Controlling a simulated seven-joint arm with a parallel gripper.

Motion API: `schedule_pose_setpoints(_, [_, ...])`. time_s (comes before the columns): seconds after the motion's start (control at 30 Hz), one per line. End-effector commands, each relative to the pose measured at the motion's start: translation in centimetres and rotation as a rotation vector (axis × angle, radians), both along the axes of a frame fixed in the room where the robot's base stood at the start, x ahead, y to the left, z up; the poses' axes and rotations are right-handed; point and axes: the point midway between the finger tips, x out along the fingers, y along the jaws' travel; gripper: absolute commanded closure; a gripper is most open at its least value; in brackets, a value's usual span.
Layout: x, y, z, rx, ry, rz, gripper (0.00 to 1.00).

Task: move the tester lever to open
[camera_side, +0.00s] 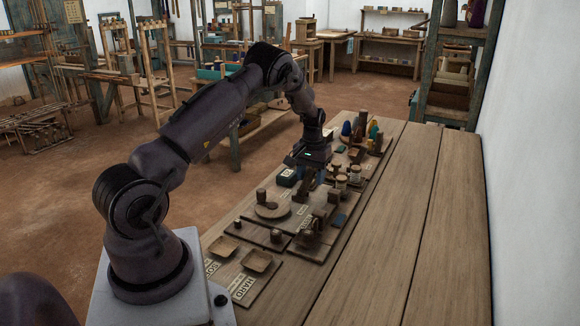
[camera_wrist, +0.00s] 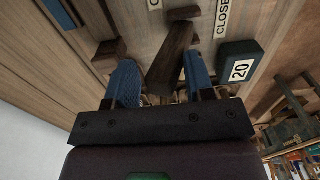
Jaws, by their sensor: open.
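The tester lever, a dark wooden bar (camera_wrist: 170,58), stands between the two blue-padded fingers of my open gripper (camera_wrist: 160,80) in the wrist view. I cannot tell whether either finger touches it. A label reading CLOSE, partly cut off (camera_wrist: 222,16), lies to the right of the lever's far end. Another label, cut off by the top edge (camera_wrist: 155,4), lies to its left. In the side view my gripper (camera_side: 306,158) points down over the boards, and the dark lever (camera_side: 306,188) shows below it. The lever's foot is partly hidden by my gripper in the wrist view.
A dark box marked 20 (camera_wrist: 239,62) stands close to the right finger. A small wooden block (camera_wrist: 108,54) is near the left finger. In the side view, spools and jars (camera_side: 350,172) crowd the far boards. The table's right side (camera_side: 400,220) is clear.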

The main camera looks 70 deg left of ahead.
Motion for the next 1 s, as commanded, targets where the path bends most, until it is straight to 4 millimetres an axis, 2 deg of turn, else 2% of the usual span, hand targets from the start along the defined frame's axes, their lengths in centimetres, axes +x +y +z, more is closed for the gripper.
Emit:
schedule_pose_setpoints(0.33, [0.98, -1.06, -0.32, -0.009, -0.009, -0.007, 0.55])
schedule_pose_setpoints(1.0, [0.35, -0.52, -0.39, -0.011, -0.008, -0.008, 0.55])
